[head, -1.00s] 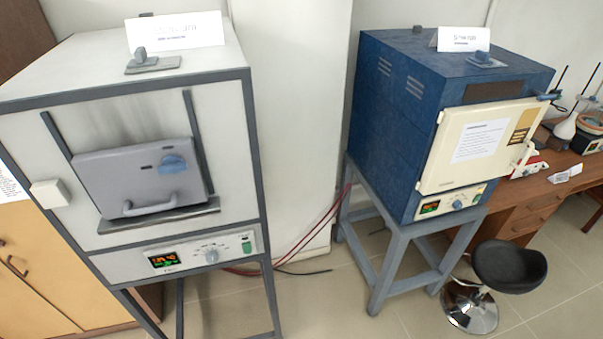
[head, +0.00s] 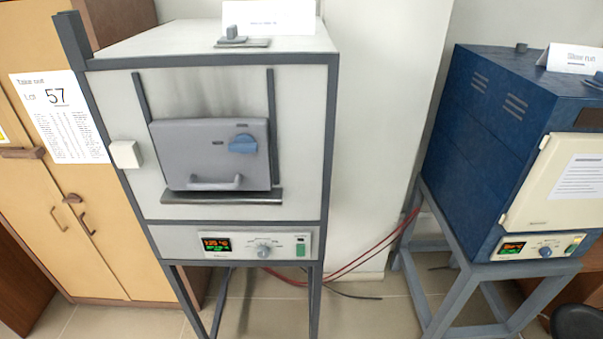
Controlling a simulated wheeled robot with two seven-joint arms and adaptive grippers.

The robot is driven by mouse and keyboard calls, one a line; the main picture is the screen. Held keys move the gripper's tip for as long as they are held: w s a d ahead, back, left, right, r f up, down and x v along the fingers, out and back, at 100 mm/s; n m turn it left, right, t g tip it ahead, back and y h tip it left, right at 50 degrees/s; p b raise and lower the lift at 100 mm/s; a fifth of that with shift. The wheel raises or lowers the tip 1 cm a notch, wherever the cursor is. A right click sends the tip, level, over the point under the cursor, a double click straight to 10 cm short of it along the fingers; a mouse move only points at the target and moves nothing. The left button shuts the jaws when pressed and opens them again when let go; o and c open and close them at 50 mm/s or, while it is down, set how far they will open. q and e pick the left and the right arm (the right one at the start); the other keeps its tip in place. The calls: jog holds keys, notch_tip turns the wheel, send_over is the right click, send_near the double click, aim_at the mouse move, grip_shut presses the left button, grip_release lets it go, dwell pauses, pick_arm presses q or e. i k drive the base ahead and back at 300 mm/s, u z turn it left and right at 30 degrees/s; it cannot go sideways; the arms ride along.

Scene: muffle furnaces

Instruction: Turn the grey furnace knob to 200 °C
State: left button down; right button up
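The grey furnace (head: 225,95) stands left of centre in the head view on a dark metal frame. The knob's pointer setting is too small to read. A lit display (head: 216,244) with orange and green digits sits left of the knob, and a green switch (head: 301,250) sits right of it. Neither gripper is in view.
A blue furnace (head: 490,140) with a cream door stands on a grey stand at the right. A black stool (head: 577,322) is at the bottom right corner. Yellow cupboards (head: 60,215) stand at the left. Red cables (head: 365,257) run between the furnaces. Tiled floor shows below.

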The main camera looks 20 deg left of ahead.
aim_at(263, 253)
jog(key=z, duration=2.3)
jog(key=k, duration=1.15)
jog(key=u, duration=1.7)
